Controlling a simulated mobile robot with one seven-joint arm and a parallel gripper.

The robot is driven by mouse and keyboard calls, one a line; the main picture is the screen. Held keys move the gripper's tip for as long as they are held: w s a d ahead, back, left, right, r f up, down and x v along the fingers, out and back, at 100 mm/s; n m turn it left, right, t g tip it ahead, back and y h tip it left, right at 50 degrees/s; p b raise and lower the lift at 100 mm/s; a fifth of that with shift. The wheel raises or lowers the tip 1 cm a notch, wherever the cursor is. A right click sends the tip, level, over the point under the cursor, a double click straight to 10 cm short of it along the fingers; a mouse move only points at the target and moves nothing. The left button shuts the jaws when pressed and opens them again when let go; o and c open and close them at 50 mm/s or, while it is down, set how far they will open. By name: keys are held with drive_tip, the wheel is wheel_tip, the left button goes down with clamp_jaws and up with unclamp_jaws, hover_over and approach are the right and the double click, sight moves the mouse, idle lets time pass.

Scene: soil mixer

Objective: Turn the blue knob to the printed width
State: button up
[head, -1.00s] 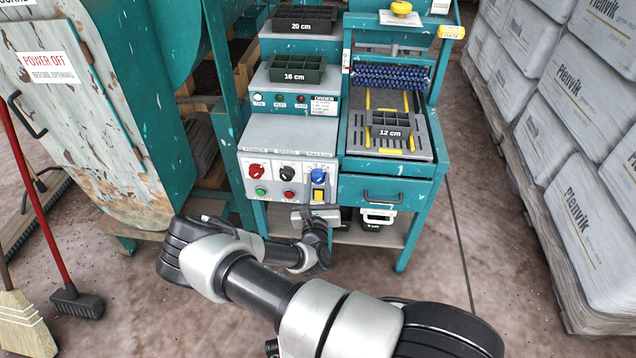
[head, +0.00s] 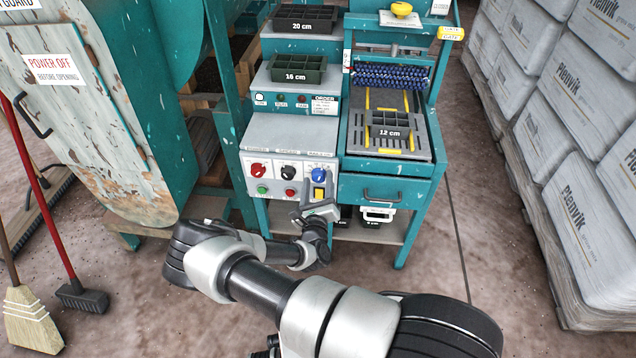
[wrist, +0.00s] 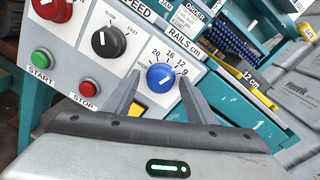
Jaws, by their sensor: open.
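The blue knob (head: 318,175) is at the right of the control panel, under a RAILS cm scale. In the wrist view the blue knob (wrist: 161,78) shows a white line, with 20, 16, 12 and 9 printed above it. My gripper (wrist: 160,84) is open, one finger on each side of the knob in the picture; I cannot tell whether they touch it. In the head view my gripper (head: 320,205) is just in front of the panel, below the knob. The order card (head: 324,106) is on the machine, too small to read.
A red knob (head: 258,171) and a black knob (head: 288,172) sit left of the blue one, with green START (wrist: 41,60) and red STOP (wrist: 89,87) buttons below. A yellow switch (head: 319,193) is under the blue knob.

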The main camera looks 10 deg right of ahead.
drive_tip(key=shift+s, duration=0.1)
drive_tip(key=p+v, duration=0.3)
drive_tip(key=v, duration=1.4)
drive_tip(key=shift+a, duration=0.1)
